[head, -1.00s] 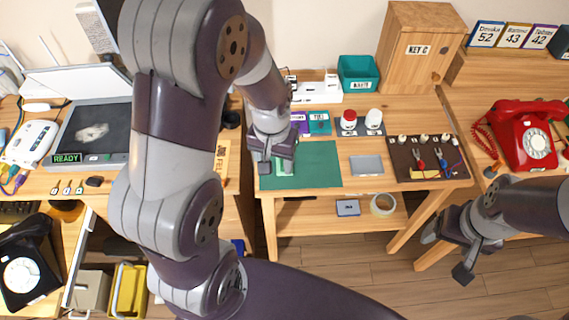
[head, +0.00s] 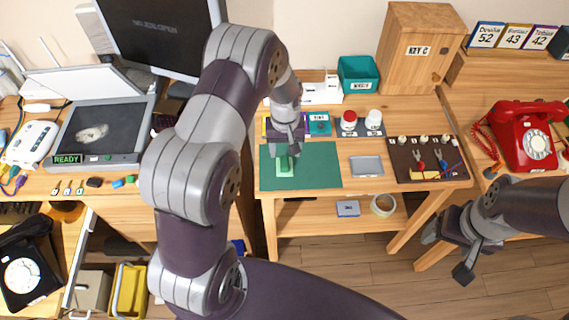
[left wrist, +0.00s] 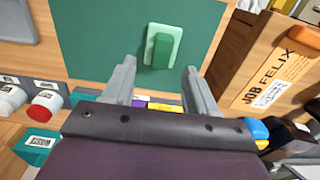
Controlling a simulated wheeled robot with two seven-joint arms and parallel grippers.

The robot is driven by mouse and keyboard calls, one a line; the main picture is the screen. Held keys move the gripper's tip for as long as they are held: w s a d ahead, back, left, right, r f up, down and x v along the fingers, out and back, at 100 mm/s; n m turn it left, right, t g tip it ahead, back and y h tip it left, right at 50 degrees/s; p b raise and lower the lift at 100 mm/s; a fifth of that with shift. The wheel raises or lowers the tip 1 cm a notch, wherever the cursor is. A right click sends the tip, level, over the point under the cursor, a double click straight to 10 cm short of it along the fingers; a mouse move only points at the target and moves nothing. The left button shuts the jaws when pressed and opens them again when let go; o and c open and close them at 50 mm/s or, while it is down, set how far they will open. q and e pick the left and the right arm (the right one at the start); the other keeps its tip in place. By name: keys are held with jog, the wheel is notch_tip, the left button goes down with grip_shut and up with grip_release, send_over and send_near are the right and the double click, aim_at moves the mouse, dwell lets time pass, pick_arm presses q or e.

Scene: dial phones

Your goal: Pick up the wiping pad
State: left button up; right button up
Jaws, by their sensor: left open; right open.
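The wiping pad (left wrist: 161,46) is a light green block with a darker green grip on top. It lies on the dark green mat (left wrist: 95,40), and in the head view the pad (head: 285,171) shows just below my left gripper (head: 285,150). In the left wrist view my left gripper (left wrist: 158,80) is open, its two fingers apart, with the pad beyond the tips and roughly between their lines. Nothing is between the fingers. My right gripper (head: 450,255) hangs open and empty at the lower right, off the workbench.
A grey tray (head: 366,166) and a tool board (head: 430,160) lie right of the mat. Red-capped and white-capped jars (head: 349,121) stand behind. A teal bin (head: 358,74) and wooden cabinet (head: 415,48) are at the back. A red phone (head: 526,135) is far right.

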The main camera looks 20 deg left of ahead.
aim_at(284, 160)
pick_arm(q)
notch_tip(284, 160, down, 5)
jog(key=shift+a+r, duration=0.15)
jog(key=shift+r, duration=0.05)
grip_shut()
jog(key=shift+r, duration=0.1)
jog(key=shift+r, duration=0.45)
notch_tip(284, 160, up, 3)
jog(key=shift+w+r, duration=0.1)
jog(key=s+d+r+b, duration=0.1)
jog(key=d+r, duration=0.6)
jog(key=d, duration=0.4)
jog(key=shift+d, duration=0.35)
jog(key=c, duration=1)
grip_release()
jog(key=shift+s, duration=0.1)
jog(key=shift+c, duration=0.2)
